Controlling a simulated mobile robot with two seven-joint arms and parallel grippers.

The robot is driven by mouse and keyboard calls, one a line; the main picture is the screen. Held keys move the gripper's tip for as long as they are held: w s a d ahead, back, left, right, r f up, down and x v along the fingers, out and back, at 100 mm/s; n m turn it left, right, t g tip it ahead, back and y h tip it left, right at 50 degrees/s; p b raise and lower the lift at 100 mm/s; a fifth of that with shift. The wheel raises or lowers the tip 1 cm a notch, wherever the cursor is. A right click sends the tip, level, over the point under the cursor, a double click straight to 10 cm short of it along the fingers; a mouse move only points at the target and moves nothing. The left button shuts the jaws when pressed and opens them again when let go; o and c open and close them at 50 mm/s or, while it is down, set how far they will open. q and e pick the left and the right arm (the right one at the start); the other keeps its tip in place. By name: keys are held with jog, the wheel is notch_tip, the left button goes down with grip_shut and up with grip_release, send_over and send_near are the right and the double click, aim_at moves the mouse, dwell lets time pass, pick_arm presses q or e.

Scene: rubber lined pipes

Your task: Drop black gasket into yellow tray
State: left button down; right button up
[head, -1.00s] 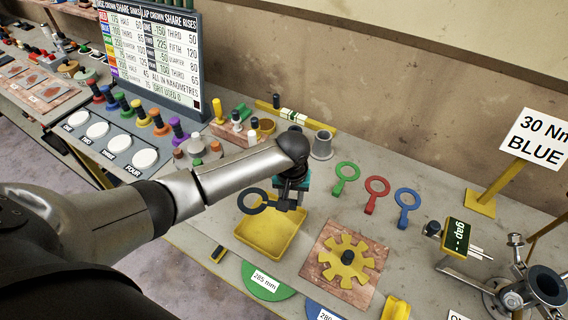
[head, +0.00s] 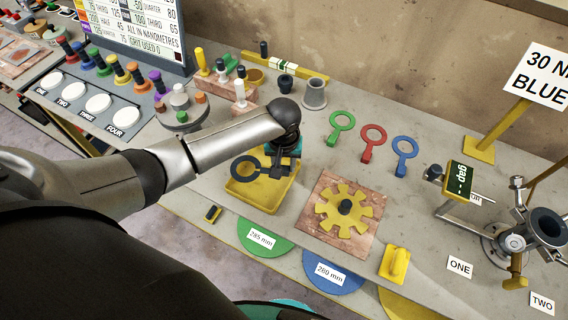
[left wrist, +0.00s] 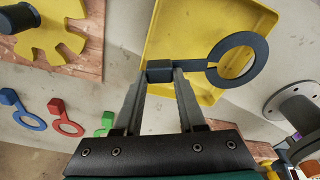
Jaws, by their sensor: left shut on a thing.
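The black gasket (left wrist: 247,52) is a dark ring with a block-shaped tab. My left gripper (left wrist: 163,75) is shut on that tab, and the ring sticks out to one side. In the head view the gasket (head: 247,167) and the left gripper (head: 277,171) are over the yellow tray (head: 262,201). The tray also shows behind the ring in the left wrist view (left wrist: 170,35). The height of the gasket above the tray floor is hard to tell. My right gripper is not in view.
Green (head: 341,127), red (head: 372,143) and blue (head: 404,154) ring gaskets lie right of the tray. A yellow gear on a brown board (head: 343,207) is close to the tray's right. A grey cup (head: 314,94) and coloured-peg stands are behind.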

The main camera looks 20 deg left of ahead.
pick_arm(q)
jog(key=shift+f, duration=0.35)
jog(key=c, duration=0.8)
grip_release()
jog(key=o, duration=0.4)
jog(key=r, duration=0.5)
jog(key=s+r+p, duration=0.1)
jog(key=r, duration=0.4)
jog(key=r+p, duration=0.1)
jog(key=r, duration=0.4)
jog(key=shift+s+d+r, duration=0.1)
jog(key=shift+s+d, duration=0.15)
jog(key=shift+s, duration=0.1)
